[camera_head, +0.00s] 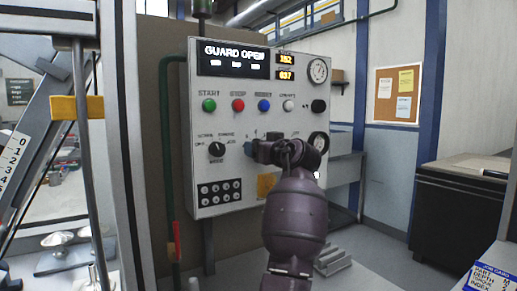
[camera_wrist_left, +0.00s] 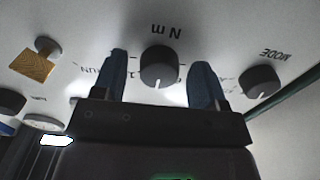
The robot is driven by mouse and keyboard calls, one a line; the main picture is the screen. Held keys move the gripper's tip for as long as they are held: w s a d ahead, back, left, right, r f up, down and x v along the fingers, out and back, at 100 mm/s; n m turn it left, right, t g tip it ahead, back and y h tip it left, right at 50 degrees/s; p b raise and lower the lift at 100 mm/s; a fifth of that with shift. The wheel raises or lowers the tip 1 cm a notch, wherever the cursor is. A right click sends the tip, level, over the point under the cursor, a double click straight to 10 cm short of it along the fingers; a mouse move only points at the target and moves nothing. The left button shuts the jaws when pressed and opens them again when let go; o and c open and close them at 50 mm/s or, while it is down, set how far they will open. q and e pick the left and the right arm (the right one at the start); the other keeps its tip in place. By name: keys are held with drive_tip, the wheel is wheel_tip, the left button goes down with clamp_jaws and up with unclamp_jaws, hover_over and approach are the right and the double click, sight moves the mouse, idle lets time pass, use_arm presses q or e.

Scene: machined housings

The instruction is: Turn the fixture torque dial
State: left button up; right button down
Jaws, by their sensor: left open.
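The torque dial (camera_wrist_left: 160,68), a black round knob with a white pointer line and "N m" printed beside it, is on the white control panel (camera_head: 230,120). In the left wrist view, which shows the panel upside down, the dial lies between the two blue fingers of my left gripper (camera_wrist_left: 160,62). The fingers are open, one on each side; I cannot tell whether they touch it. In the head view my left gripper (camera_head: 287,152) is at the panel and hides the dial. My right gripper is not in view.
The black mode dial (camera_head: 216,149) is left of my gripper. Above are coloured buttons (camera_head: 238,105) and a display (camera_head: 233,58) reading "GUARD OPEN". A green pipe (camera_head: 168,160) runs along the panel's left side.

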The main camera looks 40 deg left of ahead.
use_arm(q)
drive_tip(key=shift+c, duration=0.3)
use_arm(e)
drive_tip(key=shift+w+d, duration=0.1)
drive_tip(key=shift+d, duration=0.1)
use_arm(q)
drive_tip(key=c, duration=0.9)
drive_tip(key=shift+o, duration=0.2)
drive_tip(key=n+b, duration=0.5)
drive_tip(key=n, duration=0.3)
drive_tip(key=shift+n, duration=0.4)
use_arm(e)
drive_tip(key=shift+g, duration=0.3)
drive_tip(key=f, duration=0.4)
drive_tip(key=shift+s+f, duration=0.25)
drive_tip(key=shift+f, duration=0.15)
use_arm(q)
drive_tip(key=shift+r, duration=0.15)
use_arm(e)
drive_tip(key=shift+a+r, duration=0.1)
use_arm(q)
drive_tip(key=o, duration=0.8)
drive_tip(key=shift+o, duration=0.6)
